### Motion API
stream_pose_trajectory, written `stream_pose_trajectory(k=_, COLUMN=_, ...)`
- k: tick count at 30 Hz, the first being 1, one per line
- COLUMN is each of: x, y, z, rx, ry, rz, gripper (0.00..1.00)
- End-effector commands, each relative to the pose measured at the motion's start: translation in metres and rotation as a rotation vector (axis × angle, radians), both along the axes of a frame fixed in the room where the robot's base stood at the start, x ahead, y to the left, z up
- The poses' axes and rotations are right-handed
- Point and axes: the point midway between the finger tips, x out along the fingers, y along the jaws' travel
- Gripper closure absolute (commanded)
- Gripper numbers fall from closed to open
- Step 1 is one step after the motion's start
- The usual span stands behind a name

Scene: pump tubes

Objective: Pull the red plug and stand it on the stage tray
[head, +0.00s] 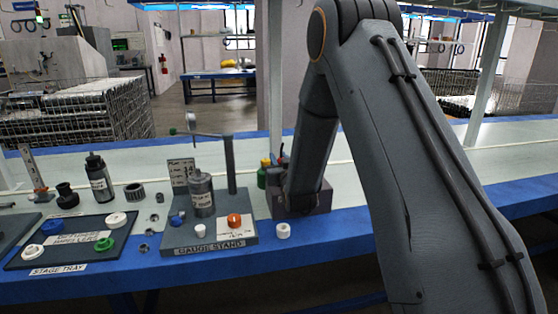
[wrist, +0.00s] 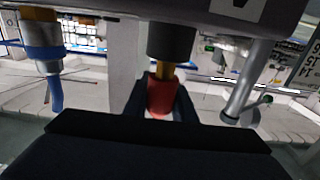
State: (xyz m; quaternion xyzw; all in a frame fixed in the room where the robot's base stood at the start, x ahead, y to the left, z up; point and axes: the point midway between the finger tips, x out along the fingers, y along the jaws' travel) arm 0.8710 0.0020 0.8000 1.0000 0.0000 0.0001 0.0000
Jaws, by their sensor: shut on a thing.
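In the wrist view the red plug (wrist: 159,97) sits between the two dark fingers of my gripper (wrist: 160,103), which is shut on it. A brass-coloured stem (wrist: 163,71) shows above the plug, below a dark round fitting (wrist: 171,42). I cannot tell whether the plug is still seated there. In the head view my arm hides the gripper and the plug. The stage tray (head: 75,239) is a dark, labelled tray at the left of the bench, with white, blue and green round pieces on it.
The gauge stand (head: 182,238) stands between the tray and my arm, with a canister, an upright post and an orange-red knob (head: 235,220). A dark bottle (head: 99,178) stands behind the tray.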

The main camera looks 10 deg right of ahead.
Motion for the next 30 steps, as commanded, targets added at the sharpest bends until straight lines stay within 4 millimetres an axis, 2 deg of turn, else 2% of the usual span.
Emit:
stream_pose_trajectory(k=21, x=0.000, y=0.000, z=0.034, rx=0.000, ry=-0.001, rz=0.000, gripper=1.00)
stream_pose_trajectory(k=30, x=0.000, y=0.000, z=0.036, rx=0.000, ry=0.000, rz=0.000, gripper=1.00)
